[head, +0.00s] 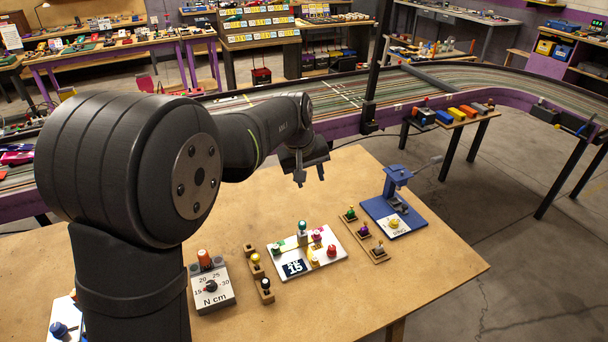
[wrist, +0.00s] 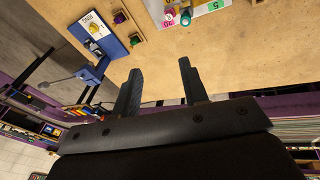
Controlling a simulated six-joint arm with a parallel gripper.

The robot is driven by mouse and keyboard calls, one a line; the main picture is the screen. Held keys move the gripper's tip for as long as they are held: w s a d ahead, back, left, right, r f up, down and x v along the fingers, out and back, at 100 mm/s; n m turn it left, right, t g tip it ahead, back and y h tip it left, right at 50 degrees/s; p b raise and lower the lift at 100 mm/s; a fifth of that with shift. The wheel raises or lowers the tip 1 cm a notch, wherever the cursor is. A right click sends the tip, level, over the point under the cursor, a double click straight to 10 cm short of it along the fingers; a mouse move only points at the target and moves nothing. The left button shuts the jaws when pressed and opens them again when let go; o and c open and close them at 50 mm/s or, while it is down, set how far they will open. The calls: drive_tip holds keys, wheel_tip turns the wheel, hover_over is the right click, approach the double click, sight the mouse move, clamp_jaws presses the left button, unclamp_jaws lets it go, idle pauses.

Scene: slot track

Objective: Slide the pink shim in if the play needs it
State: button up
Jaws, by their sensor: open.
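A pink-knobbed piece (head: 317,236), which looks like the pink shim, stands on a white board (head: 332,262) marked 15. It also shows at the top of the wrist view (wrist: 168,21), beside a teal-green knob (wrist: 186,19). My gripper (head: 311,179) is open and empty, above the table behind the board and apart from everything. Its two fingers (wrist: 160,80) show in the wrist view. Any slot or play is too small to tell.
A blue stand (head: 396,178) with a yellow-knobbed plate is at right. A second rack (head: 257,270) and an N cm dial box (head: 212,288) stand left of the board. The table's back area is clear.

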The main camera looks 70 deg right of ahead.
drive_tip(key=shift+w+a+r+n+h, duration=0.1)
drive_tip(key=shift+a+r+n+h, duration=0.2)
drive_tip(key=shift+a+r+n, duration=0.45)
drive_tip(key=shift+a+r+n+h, duration=0.3)
drive_tip(key=shift+a+r+n, duration=0.2)
drive_tip(key=shift+a, duration=0.35)
drive_tip(key=shift+f, duration=0.1)
drive_tip(key=d+f+m+t+y, duration=0.1)
drive_tip(key=d+f+m+y, duration=0.3)
drive_tip(key=d+f+m, duration=0.5)
drive_tip(key=shift+s+d+f, duration=0.45)
drive_tip(key=shift+f, duration=0.45)
